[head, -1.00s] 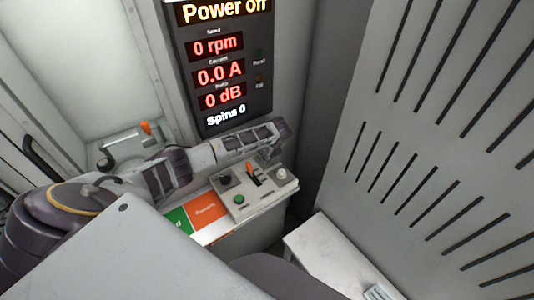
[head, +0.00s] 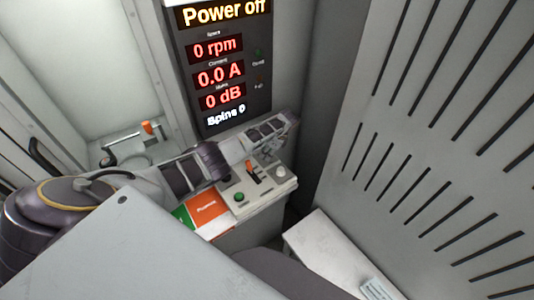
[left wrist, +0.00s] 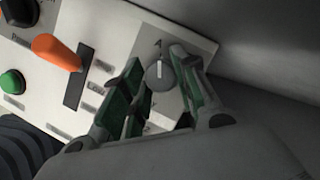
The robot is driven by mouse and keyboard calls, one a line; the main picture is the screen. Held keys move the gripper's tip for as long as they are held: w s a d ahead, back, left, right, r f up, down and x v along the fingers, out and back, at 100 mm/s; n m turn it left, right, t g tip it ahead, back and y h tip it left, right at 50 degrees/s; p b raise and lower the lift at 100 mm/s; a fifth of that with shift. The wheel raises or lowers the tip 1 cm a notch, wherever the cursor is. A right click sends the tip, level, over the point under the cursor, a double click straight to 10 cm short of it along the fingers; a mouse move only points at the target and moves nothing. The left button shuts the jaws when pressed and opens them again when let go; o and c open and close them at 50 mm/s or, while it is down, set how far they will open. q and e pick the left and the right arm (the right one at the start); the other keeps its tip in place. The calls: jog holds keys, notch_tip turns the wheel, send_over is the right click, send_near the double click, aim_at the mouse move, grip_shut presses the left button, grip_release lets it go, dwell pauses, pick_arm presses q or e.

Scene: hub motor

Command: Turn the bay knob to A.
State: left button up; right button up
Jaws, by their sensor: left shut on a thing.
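The bay knob (left wrist: 159,77) is a grey round knob with a pale mark on its face, on a light panel in the left wrist view. A letter A (left wrist: 158,43) is printed just above it, and the mark points roughly that way. My left gripper (left wrist: 157,88) is shut on the knob, one finger on each side. In the head view my left gripper (head: 272,155) reaches down over the right part of the control panel (head: 250,204). I cannot tell exactly how the knob is turned in that view. My right gripper is out of view.
An orange lever (left wrist: 55,52) and a green button (left wrist: 12,82) sit left of the knob, with a black knob (left wrist: 18,12) above. A display (head: 222,75) reads Power off and 0 rpm. A slotted wall (head: 440,130) stands to the right, above a low white bench (head: 325,245).

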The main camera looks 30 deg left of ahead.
pick_arm(q)
jog(key=shift+n, duration=0.5)
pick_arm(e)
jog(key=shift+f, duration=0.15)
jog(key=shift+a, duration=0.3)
pick_arm(q)
jog(key=o, duration=1)
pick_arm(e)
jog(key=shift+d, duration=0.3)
pick_arm(q)
jog(key=shift+m, duration=0.5)
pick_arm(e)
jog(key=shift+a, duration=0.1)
